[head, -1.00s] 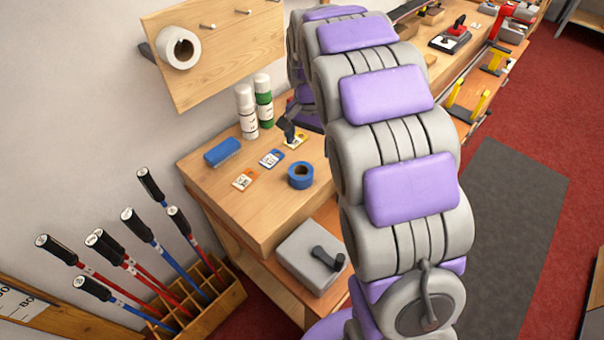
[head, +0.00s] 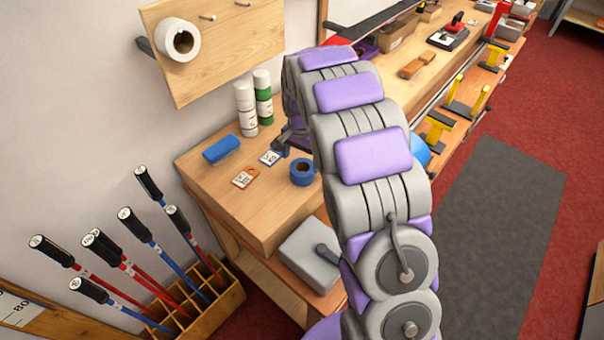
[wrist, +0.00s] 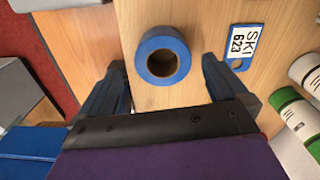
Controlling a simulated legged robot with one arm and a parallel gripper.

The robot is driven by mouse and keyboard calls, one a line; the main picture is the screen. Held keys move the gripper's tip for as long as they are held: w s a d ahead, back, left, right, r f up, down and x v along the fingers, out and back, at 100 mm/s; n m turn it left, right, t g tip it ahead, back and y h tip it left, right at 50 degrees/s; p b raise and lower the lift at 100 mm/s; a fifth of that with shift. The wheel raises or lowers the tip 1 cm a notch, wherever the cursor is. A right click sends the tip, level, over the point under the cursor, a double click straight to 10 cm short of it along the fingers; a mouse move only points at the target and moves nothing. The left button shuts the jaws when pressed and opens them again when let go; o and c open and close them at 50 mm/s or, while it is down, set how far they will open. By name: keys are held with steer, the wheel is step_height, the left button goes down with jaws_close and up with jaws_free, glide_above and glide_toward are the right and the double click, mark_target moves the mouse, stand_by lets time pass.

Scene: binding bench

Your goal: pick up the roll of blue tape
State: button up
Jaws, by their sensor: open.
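The roll of blue tape (head: 303,172) lies flat on the wooden bench, near its front edge. In the wrist view the roll (wrist: 146,52) sits ahead of my gripper (wrist: 161,78), roughly between the lines of the two spread fingers and a little beyond their tips. The fingers are apart with nothing held between them. In the head view my gripper (head: 288,140) is just behind and left of the roll, and my arm hides part of it.
A blue block-shaped object (head: 221,149) and tags (head: 245,177) lie left of the roll. White and green bottles (head: 263,97) stand behind. A grey box (head: 312,256) sits below the bench front. A tag (wrist: 244,44) lies right of the roll in the wrist view.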

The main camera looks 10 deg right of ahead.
mark_target(302, 170)
steer(key=shift+a+f, duration=0.2)
steer(key=shift+f, duration=0.8)
steer(key=f, duration=0.1)
steer(key=f+b, duration=0.1)
steer(key=f, duration=0.1)
steer(key=d+f, duration=0.1)
steer(key=f, duration=0.1)
steer(key=shift+w+f+b, duration=0.1)
steer(key=shift+w+b, duration=0.25)
steer(key=shift+b, duration=0.05)
steer(key=shift+a, duration=0.3)
steer(key=shift+c, duration=0.5)
steer(key=shift+d, duration=0.15)
steer(key=c, duration=0.6)
